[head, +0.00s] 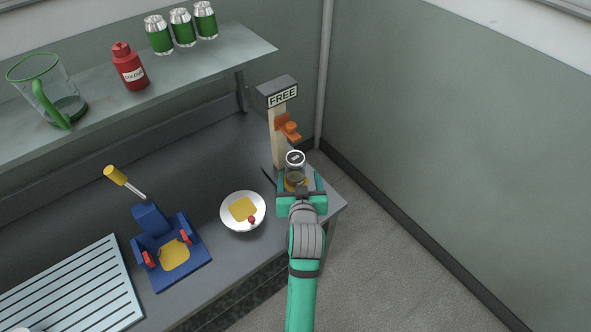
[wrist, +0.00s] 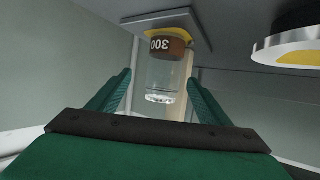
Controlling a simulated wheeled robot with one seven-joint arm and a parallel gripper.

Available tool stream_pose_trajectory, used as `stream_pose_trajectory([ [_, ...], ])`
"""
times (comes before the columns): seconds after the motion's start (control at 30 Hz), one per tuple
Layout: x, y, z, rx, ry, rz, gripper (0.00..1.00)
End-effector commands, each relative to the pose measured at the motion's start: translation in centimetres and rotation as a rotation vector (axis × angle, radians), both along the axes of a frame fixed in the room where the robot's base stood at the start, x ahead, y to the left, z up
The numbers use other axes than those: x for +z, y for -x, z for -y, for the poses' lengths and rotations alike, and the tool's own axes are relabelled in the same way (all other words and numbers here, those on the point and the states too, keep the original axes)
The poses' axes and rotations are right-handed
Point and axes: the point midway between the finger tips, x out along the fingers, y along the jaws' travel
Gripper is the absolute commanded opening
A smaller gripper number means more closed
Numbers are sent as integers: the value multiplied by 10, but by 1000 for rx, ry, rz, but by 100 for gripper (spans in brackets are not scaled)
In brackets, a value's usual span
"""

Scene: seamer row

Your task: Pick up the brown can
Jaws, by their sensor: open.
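The brown can (head: 295,168) has a clear body, a pale ring on top and a brown band low down. It stands upright on a yellow pad at the right end of the counter, under the orange tap of the FREE post. In the wrist view, where the picture is upside down, the can (wrist: 165,75) shows its brown band marked 300. My gripper (head: 298,180) is open, with one finger on each side of the can. The fingers also flank it in the wrist view (wrist: 160,80). I cannot tell whether either finger touches it.
The FREE post (head: 277,130) with its orange tap (head: 289,128) stands right behind the can. A white bowl (head: 229,219) is close on the left. A blue press (head: 152,221) and slatted rack (head: 75,292) are farther left. The shelf (head: 190,80) holds a jug, red bottle and green cans.

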Motion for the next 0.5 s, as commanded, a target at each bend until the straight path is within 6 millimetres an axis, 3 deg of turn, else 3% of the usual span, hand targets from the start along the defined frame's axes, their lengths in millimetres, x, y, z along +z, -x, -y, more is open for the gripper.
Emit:
stream_pose_trajectory([
  [0.27,-8,-18,-3,1,0,0,72],
  [0.5,-22,-47,-10,0,1,-1,72],
])
